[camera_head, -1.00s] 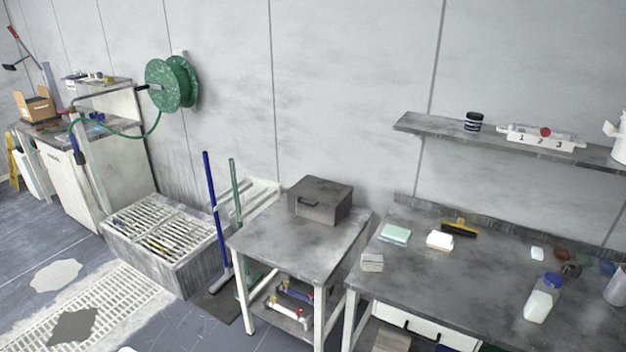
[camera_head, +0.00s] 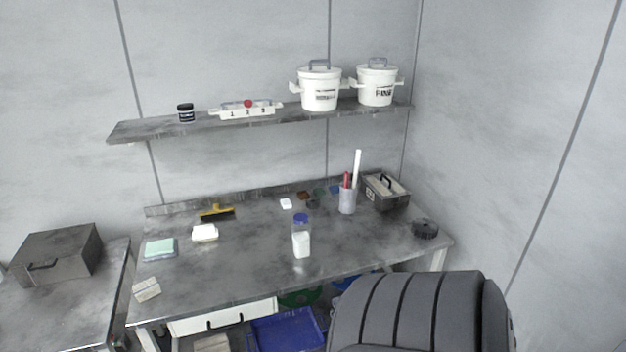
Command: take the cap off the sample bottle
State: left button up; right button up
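The sample bottle (camera_head: 302,243) stands upright near the middle of the grey workbench (camera_head: 255,268). It has a clear upper body with white contents low inside. Its blue cap (camera_head: 301,219) sits on top of it. Neither of my grippers shows in the head view, and nothing is seen touching the bottle.
A cup of tools (camera_head: 347,198), a grey toolbox (camera_head: 386,191) and a black round object (camera_head: 425,229) stand to the bottle's right. Sponges (camera_head: 160,249) and a yellow-black brush (camera_head: 216,212) lie left. A shelf (camera_head: 150,129) holds white buckets (camera_head: 320,90). A dark ribbed shape (camera_head: 420,315) blocks the lower right.

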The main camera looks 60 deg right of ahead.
aim_at(300, 235)
jog(key=z, duration=1.95)
jog(key=i+j+z, duration=0.15)
jog(key=j, duration=0.15)
jog(key=i+j+z, duration=0.15)
jog(key=j, duration=0.15)
jog(key=j+z, duration=0.1)
jog(key=j, duration=0.25)
jog(key=i, duration=0.05)
